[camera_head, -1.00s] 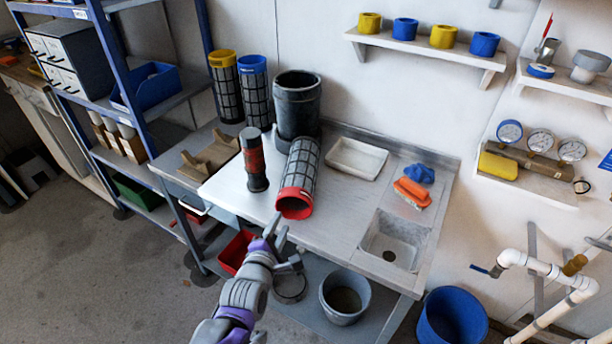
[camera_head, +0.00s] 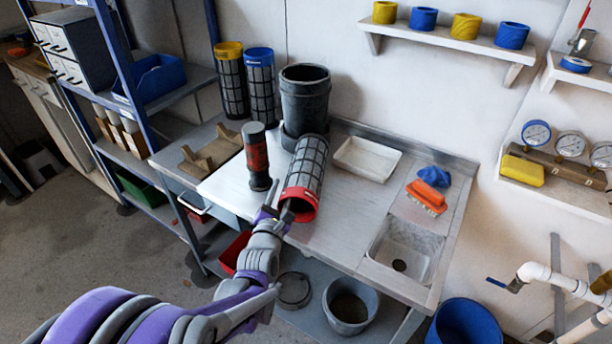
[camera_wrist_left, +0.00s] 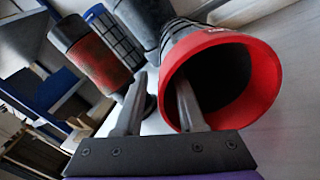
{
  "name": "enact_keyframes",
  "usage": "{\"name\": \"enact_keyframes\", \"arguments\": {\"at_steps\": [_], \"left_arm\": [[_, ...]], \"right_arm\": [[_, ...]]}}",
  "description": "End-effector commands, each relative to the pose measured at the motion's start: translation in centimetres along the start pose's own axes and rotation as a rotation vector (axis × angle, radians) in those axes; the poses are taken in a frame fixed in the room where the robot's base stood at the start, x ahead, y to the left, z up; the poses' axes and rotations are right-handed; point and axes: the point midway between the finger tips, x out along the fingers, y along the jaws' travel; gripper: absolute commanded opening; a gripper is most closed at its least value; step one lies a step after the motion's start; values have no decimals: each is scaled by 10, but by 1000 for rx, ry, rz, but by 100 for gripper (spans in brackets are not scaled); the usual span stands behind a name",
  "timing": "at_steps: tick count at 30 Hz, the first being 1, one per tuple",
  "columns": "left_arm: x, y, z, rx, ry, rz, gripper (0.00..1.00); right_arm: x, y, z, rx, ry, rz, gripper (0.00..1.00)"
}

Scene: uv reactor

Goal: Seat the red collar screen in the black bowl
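The red collar screen (camera_head: 304,176) lies on the bench, a dark mesh cylinder with its open red collar facing the front. Its far end is beside the foot of the black bowl (camera_head: 304,98), a tall dark vessel standing upright. My left gripper (camera_head: 278,205) is at the collar with its fingers apart. In the left wrist view, the red collar (camera_wrist_left: 262,75) is close in front. One finger of the gripper (camera_wrist_left: 162,80) is outside its left rim, and the other overlaps the opening. I cannot tell whether either touches. My right gripper is not in view.
A dark cylinder with a red band (camera_head: 257,158) stands close left of the screen. Yellow-collared (camera_head: 232,85) and blue-collared (camera_head: 260,88) screens stand behind. A white tray (camera_head: 367,158), orange brush (camera_head: 427,196) and sink (camera_head: 404,250) are to the right.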

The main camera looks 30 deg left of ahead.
Motion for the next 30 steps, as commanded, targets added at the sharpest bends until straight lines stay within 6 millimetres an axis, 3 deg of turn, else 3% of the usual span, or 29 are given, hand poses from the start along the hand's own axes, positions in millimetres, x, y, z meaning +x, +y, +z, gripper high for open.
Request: {"name": "enact_keyframes", "arguments": {"at_steps": [6,14,17,21,30], "left_arm": [[29,-3,2,1,1,0,39],[33,-2,3,1,0,0,39],[33,-2,3,1,0,-1,26],[33,-3,3,1,1,-1,1],[33,-3,3,1,0,-1,0]], "right_arm": [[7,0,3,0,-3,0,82],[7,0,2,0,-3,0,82],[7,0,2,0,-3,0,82],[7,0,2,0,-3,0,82],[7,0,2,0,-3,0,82]]}}
